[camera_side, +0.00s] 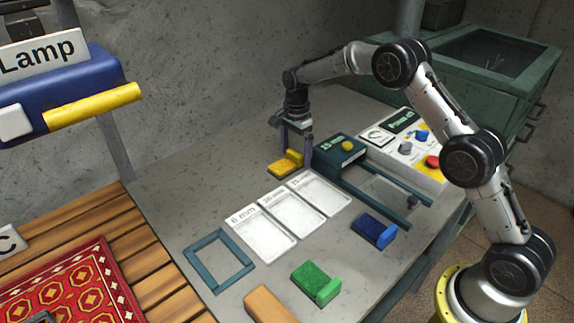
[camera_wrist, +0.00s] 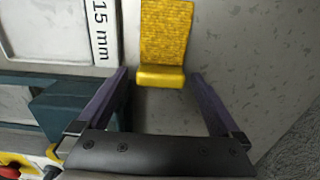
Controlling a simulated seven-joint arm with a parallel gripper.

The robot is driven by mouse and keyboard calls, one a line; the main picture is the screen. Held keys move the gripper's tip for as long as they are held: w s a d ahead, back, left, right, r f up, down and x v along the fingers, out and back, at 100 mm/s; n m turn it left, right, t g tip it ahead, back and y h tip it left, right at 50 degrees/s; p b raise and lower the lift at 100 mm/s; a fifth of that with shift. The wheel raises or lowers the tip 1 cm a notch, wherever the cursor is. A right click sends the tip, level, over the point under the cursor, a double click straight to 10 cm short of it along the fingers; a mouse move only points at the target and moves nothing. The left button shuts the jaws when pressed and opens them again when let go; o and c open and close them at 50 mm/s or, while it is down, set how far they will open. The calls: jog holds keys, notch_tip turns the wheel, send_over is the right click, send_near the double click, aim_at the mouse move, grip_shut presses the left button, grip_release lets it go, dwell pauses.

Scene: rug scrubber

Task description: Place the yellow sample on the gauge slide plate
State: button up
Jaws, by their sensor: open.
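The yellow sample (camera_side: 285,164) lies on the grey table near the far end of the white trays. It has a textured flat part and a raised smooth end. My gripper (camera_side: 296,148) is over the table at the sample, pointing down. In the wrist view the sample (camera_wrist: 166,35) lies ahead, its raised end between the tips of my open fingers (camera_wrist: 160,76), with a gap on each side. A grey plate (camera_side: 385,188) shows between the rails, partly hard to make out.
Three labelled white trays (camera_side: 262,236) lie in a row. A blue sample (camera_side: 374,230), a green sample (camera_side: 316,283) and a teal frame (camera_side: 218,262) lie nearby. A control panel (camera_side: 405,145) stands beyond the gauge. Bare table lies left of the yellow sample.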

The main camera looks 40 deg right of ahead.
jog(key=shift+f, duration=0.1)
jog(key=c, duration=1.5)
